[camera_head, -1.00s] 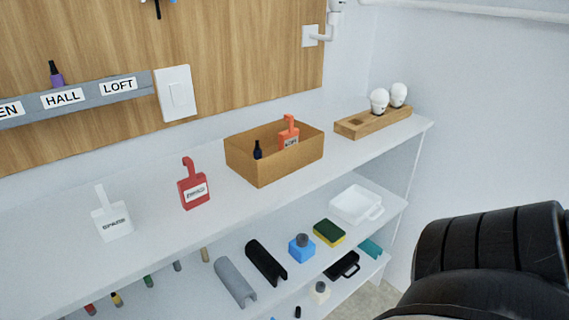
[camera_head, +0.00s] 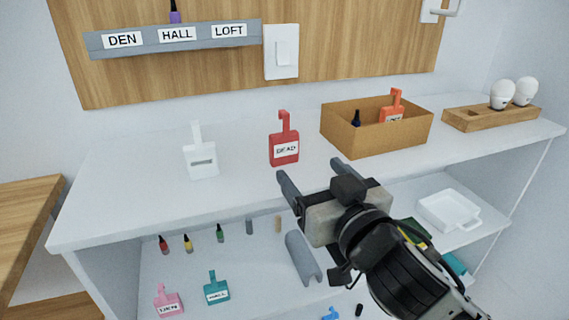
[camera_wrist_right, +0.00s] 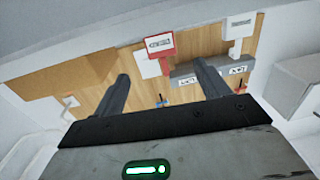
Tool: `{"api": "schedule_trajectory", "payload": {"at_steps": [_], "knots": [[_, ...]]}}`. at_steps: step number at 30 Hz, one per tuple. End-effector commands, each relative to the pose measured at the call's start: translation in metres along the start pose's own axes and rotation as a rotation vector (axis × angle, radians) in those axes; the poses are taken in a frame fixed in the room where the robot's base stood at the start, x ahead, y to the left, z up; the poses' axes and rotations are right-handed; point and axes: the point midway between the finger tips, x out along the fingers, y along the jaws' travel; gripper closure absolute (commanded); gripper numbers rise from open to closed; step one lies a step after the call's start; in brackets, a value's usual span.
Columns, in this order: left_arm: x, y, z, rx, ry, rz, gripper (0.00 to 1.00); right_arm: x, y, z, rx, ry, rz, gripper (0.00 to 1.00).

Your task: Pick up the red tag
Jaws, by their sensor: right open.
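The red tag (camera_head: 284,150) stands upright on the white shelf top, with a hooked upper end and a white label that reads like "DEAD". In the wrist view the red tag (camera_wrist_right: 160,44) shows beyond my fingers, roughly in line with the gap between them. My right gripper (camera_head: 311,172) is open and empty, in front of the tag and a little to its right, apart from it. Its two fingers also show spread in the wrist view (camera_wrist_right: 161,74). My left gripper is not in view.
A white tag (camera_head: 201,158) stands left of the red one. A cardboard box (camera_head: 372,138) with an orange tag (camera_head: 393,108) and a dark bottle stands to the right. A wooden block (camera_head: 470,118) holds white bulbs. Lower shelves hold pink (camera_head: 168,302) and teal tags (camera_head: 216,290).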

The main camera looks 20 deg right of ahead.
Motion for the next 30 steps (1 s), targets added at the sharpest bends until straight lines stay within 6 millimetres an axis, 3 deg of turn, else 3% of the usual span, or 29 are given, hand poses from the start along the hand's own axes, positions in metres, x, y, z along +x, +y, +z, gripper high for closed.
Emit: {"api": "schedule_trajectory", "payload": {"at_steps": [1, 12, 20, 30], "knots": [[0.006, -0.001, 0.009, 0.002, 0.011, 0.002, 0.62, 0.004, -0.001, 0.006, -0.006, 0.007, -0.003, 0.25], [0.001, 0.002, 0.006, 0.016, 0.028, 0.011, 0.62, 0.067, -0.001, 0.000, -0.006, -0.003, -0.001, 0.25], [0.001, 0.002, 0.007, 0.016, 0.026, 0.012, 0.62, 0.087, -0.001, 0.001, -0.004, -0.004, -0.002, 0.25], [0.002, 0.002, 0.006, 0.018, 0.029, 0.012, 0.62, 0.132, -0.003, 0.001, -0.003, -0.004, -0.003, 0.25]]}}
